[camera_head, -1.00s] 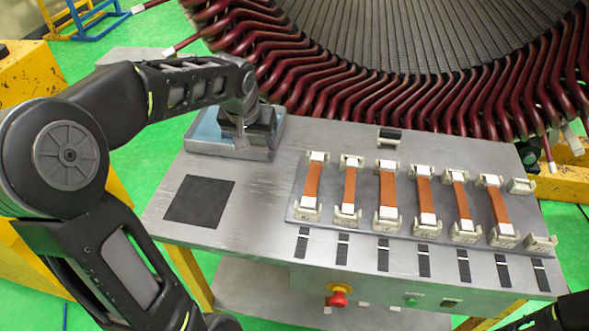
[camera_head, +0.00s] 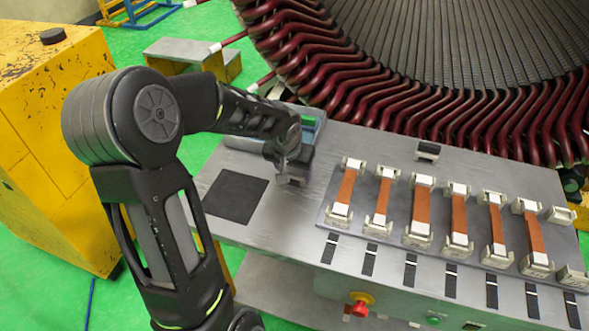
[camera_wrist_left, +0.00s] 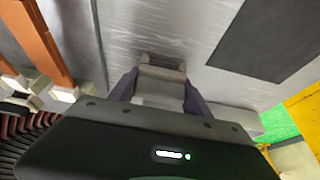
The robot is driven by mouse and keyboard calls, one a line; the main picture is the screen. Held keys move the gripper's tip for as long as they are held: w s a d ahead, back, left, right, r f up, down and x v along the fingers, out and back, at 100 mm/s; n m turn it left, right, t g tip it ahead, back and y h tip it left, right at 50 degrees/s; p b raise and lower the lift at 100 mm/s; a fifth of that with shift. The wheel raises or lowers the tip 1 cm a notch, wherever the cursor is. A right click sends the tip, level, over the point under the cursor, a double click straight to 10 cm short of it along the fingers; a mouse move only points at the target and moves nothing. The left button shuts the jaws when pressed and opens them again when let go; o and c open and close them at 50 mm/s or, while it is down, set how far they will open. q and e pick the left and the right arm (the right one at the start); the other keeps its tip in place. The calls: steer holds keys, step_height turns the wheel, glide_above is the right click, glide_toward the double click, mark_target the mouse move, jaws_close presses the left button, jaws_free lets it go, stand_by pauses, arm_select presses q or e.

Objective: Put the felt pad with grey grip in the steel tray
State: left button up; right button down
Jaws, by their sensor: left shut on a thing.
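My left gripper (camera_head: 288,174) is at the front edge of the steel tray (camera_head: 312,132), low over the bench. The tray has a blue inside and is partly hidden by my arm. In the left wrist view my left gripper (camera_wrist_left: 160,90) is shut on a small grey block (camera_wrist_left: 160,83), which looks like the grey grip of the felt pad. A dark patch shows at its far end; I cannot tell whether it touches the bench. My right gripper is not in view.
A black square mat (camera_head: 236,196) lies left of my gripper. A rack plate (camera_head: 390,233) with several orange strips in white end blocks is to the right. A small dark-and-white piece (camera_head: 428,151) lies behind it. The large stator (camera_head: 420,60) stands behind the bench.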

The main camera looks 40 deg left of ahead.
arm_select(q)
steer(key=shift+f, duration=0.2)
steer(key=shift+f+b, duration=0.15)
steer(key=shift+b, duration=0.15)
steer(key=o, duration=1.6)
steer(key=shift+c, duration=0.2)
steer(key=shift+r+p, duration=0.3)
steer(key=shift+r, duration=0.1)
steer(key=v, duration=1.1)
steer(key=shift+s+r+b, duration=0.2)
steer(key=shift+r+b, duration=0.1)
steer(key=shift+d, duration=0.1)
